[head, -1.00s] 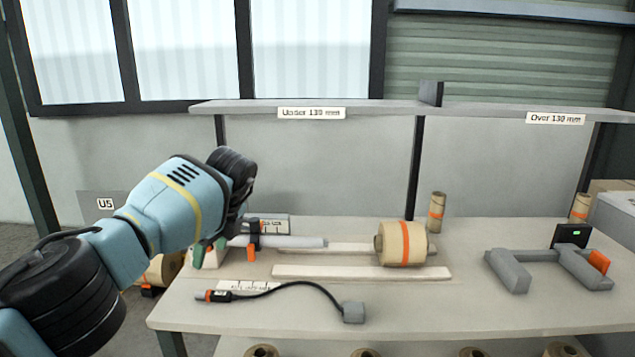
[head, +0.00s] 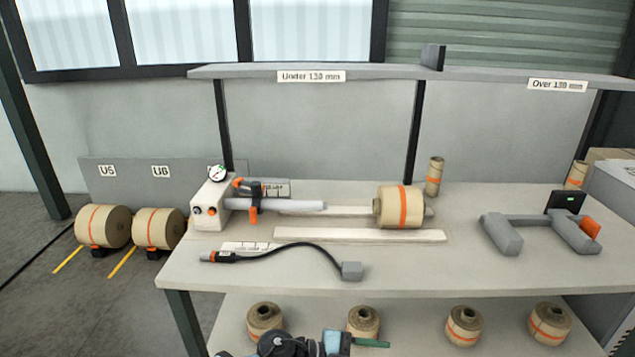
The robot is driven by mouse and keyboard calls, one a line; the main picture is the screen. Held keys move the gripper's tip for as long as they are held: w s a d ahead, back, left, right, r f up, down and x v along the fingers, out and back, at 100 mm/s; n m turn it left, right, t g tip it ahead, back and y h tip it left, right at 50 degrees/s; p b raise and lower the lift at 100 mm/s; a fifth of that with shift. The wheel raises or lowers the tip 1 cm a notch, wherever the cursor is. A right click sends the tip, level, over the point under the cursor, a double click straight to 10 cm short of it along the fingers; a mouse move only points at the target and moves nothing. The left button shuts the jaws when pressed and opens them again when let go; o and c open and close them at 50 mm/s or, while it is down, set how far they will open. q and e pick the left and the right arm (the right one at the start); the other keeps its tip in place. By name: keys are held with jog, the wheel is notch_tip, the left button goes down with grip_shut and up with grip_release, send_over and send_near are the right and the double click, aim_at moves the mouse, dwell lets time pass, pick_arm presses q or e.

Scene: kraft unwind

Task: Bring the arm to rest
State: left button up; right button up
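My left arm shows only as a small blue and black part at the bottom edge of the head view. Its gripper (head: 345,342) is low in front of the table, over the lower shelf, with a green finger-like piece pointing right. It is clear of the tabletop things, and whether its fingers are open or shut cannot be made out. My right gripper is not in view. A kraft roll with an orange band (head: 401,207) lies on the table (head: 480,275), near the right end of a grey shaft (head: 290,205) that comes out of a white unit (head: 211,205).
A black cable tool (head: 285,248) lies at the table front. A grey cradle (head: 540,235) with a small screen stands right. Several rolls stand on the lower shelf (head: 415,325). Two big rolls (head: 103,226) (head: 158,228) rest on the floor at left.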

pick_arm(q)
jog(key=s+a+f+n+t+y+p, duration=0.1)
jog(key=s+a+f+n+t+y, duration=0.35)
jog(key=a+n+t, duration=0.4)
jog(key=s+a+f+n+t+y, duration=0.4)
jog(key=s+a+f+n+t, duration=0.15)
jog(key=a+n, duration=0.55)
jog(key=s+a+f+n+g+y, duration=0.2)
jog(key=s+a, duration=0.3)
jog(key=s, duration=0.4)
jog(key=s+a+f+n+g+y, duration=0.2)
jog(key=s+a, duration=0.4)
jog(key=s, duration=0.4)
notch_tip(320, 180, down, 2)
jog(key=shift+s+a+f+g+y+p, duration=0.1)
jog(key=shift+s+a+g+y+p, duration=0.2)
jog(key=shift+g+y, duration=0.35)
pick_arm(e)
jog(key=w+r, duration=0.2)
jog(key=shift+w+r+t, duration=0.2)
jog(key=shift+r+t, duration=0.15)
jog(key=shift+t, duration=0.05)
pick_arm(q)
jog(key=shift+n, duration=0.25)
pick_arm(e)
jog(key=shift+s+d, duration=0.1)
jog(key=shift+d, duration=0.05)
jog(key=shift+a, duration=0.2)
